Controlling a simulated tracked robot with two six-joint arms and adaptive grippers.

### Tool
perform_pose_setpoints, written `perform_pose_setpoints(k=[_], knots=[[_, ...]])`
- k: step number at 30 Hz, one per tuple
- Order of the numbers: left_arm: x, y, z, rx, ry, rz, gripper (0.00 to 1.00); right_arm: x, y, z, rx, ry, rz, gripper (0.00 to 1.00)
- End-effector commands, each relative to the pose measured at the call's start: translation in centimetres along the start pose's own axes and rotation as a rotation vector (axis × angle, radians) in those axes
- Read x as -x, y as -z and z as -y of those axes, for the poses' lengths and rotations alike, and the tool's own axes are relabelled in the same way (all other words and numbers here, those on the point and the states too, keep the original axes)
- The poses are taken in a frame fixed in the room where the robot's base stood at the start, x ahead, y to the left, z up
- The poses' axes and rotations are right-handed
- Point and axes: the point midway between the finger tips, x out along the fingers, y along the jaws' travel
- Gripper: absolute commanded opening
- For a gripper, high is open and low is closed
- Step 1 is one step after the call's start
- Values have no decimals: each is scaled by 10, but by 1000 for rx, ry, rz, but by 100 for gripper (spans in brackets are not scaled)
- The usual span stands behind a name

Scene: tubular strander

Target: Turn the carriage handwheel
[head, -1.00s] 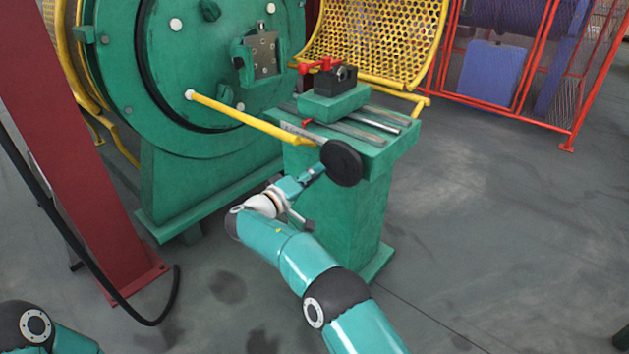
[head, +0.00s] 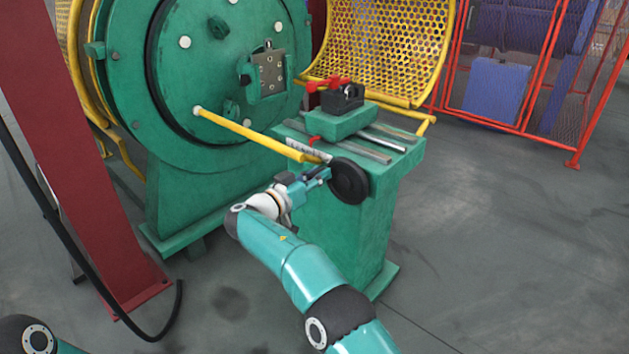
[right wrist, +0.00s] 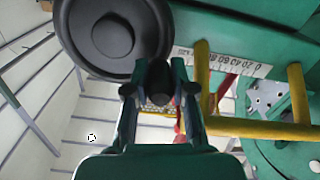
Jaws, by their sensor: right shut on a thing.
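The carriage handwheel (head: 349,181) is a black disc on the front of the green carriage stand. It fills the top left of the right wrist view (right wrist: 112,38), with a round hub. My right gripper (head: 325,173) is at the upper left edge of the wheel. In the right wrist view its two fingers (right wrist: 161,88) are closed around a dark, rounded handle grip (right wrist: 160,77) beside the wheel rim. My left gripper is out of view; only part of my left arm shows at the bottom left.
A yellow bar (head: 250,135) runs from the green machine disc (head: 215,70) to just above my right gripper. A white scale (right wrist: 235,63) lies along the stand beside the wheel. A red post (head: 75,140) stands at the left.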

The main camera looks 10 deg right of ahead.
Motion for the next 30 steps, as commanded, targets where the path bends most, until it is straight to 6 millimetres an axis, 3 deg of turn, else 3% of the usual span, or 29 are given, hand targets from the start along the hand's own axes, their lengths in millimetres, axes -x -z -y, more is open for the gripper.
perform_pose_setpoints(k=[30], knots=[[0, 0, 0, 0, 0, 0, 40, -1, 19, -44, -904, -13, 3, 0]])
